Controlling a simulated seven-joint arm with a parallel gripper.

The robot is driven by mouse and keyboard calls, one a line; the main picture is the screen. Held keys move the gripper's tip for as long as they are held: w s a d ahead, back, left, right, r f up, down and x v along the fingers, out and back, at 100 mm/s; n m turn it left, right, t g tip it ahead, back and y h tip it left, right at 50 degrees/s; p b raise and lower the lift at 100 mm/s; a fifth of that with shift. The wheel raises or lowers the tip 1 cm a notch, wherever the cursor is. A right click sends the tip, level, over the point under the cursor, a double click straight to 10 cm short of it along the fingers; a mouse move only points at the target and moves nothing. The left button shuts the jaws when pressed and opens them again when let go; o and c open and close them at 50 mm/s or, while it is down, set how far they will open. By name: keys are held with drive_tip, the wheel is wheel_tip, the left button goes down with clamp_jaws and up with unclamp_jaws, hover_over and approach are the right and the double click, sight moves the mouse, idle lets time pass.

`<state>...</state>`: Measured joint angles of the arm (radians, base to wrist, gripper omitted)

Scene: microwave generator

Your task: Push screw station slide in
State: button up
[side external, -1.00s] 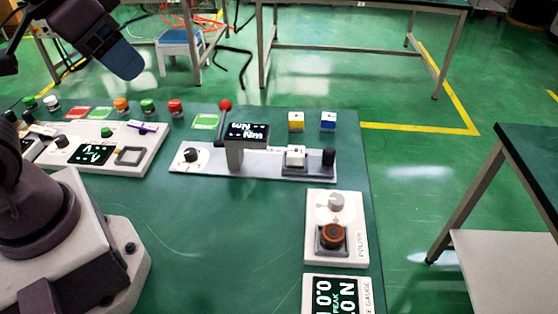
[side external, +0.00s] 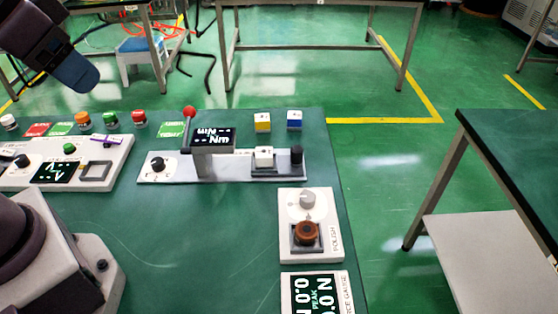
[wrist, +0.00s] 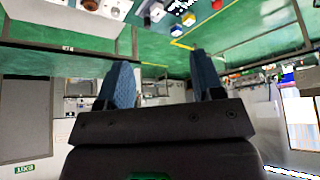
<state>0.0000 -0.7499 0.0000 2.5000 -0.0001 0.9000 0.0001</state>
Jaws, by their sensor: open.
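The likely screw station is a long grey base (side external: 227,171) in the side view, with a dark knob at its left and a raised display (side external: 214,139) in the middle. At its right end is a dark slide (side external: 278,170) carrying a white block (side external: 264,157) and an upright black knob (side external: 297,156). My gripper (side external: 78,75) is at the upper left of the side view, raised and well apart from the station. In the wrist view my gripper (wrist: 160,60) has its two blue fingers apart, with nothing between them.
A yellow cube (side external: 262,122) and a blue cube (side external: 295,120) stand behind the slide. A polish unit (side external: 326,241) and a gauge (side external: 343,290) are in front, near the right table edge. Another panel (side external: 110,168) lies left. The middle foreground of the green table is clear.

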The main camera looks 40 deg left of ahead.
drive_tip(key=shift+f, duration=0.1)
drive_tip(key=shift+c, duration=0.3)
drive_tip(key=n+g+h, duration=0.2)
drive_tip(key=n+h, duration=0.1)
drive_tip(key=n, duration=2.4)
approach(296, 148)
drive_tip(key=x, duration=1)
drive_tip(key=shift+w+f, duration=0.15)
drive_tip(key=shift+f, duration=0.15)
